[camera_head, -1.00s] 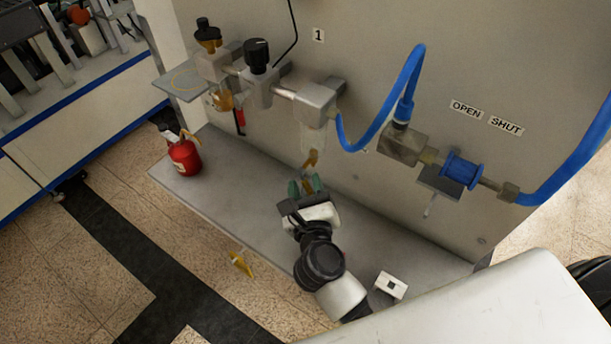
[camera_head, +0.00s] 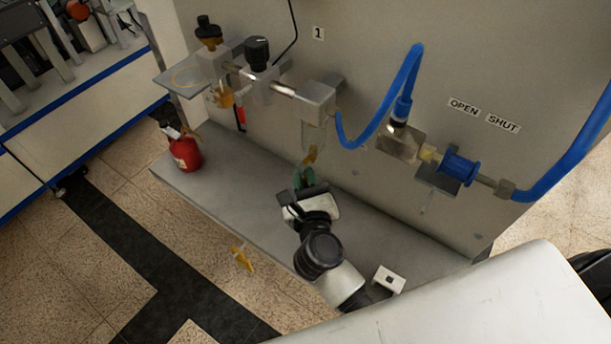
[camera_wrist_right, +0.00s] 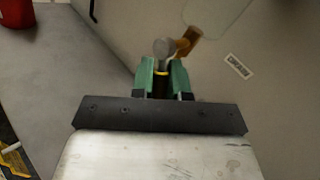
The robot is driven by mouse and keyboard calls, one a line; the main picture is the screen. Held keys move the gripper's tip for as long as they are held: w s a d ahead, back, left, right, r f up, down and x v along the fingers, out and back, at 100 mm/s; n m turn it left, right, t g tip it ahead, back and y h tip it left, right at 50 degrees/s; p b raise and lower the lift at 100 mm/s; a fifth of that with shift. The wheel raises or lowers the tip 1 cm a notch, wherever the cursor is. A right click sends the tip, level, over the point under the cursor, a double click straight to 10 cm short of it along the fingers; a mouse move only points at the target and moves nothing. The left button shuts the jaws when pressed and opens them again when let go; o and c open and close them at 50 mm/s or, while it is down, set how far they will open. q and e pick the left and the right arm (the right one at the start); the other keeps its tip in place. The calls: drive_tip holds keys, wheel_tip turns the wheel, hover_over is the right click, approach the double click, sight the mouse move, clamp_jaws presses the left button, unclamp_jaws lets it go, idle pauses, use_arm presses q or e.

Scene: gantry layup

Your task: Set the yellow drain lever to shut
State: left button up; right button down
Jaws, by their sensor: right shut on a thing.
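The yellow drain lever (camera_head: 311,154) hangs under the clear bowl (camera_head: 314,134) on the grey panel. In the right wrist view, an orange-brown part (camera_wrist_right: 187,41) and a grey rounded end (camera_wrist_right: 163,47) show just beyond my fingers. My right gripper (camera_head: 304,178) is below the bowl, and its green fingers (camera_wrist_right: 161,76) are shut on the lever, with a bit of yellow and black between them. The fingers hide much of the lever, so its exact angle is hard to tell. My left gripper is not in view.
A grey shelf (camera_head: 225,170) runs below the panel, with a red canister (camera_head: 186,153) at its left. A blue hose (camera_head: 382,128) and a blue-sleeved valve (camera_head: 458,168) under OPEN and SHUT labels are at the right. A small white box (camera_head: 389,279) is near the front.

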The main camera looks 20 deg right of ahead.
drive_tip(key=shift+s+d+r+n+g+p, duration=0.15)
drive_tip(key=shift+r+n+g+p, duration=0.3)
drive_tip(key=shift+p, duration=1.6)
drive_tip(key=shift+s+d+r+n+g+p, duration=0.2)
drive_tip(key=shift+n+g+p, duration=0.45)
drive_tip(key=shift+p, duration=1.4)
drive_tip(key=shift+g+p, duration=0.3)
drive_tip(key=shift+s+r+n+g+h, duration=0.15)
drive_tip(key=shift+n+g+h, duration=0.15)
drive_tip(key=shift+n+g, duration=0.65)
drive_tip(key=n+g, duration=0.1)
drive_tip(key=r+n+g+h, duration=0.1)
drive_tip(key=n+g, duration=0.1)
drive_tip(key=shift+s+d+r, duration=0.15)
drive_tip(key=shift+d, duration=0.05)
drive_tip(key=shift+g+h, duration=0.25)
drive_tip(key=shift+h, duration=0.05)
drive_tip(key=c, duration=1.1)
unclamp_jaws()
drive_tip(key=shift+c, duration=0.2)
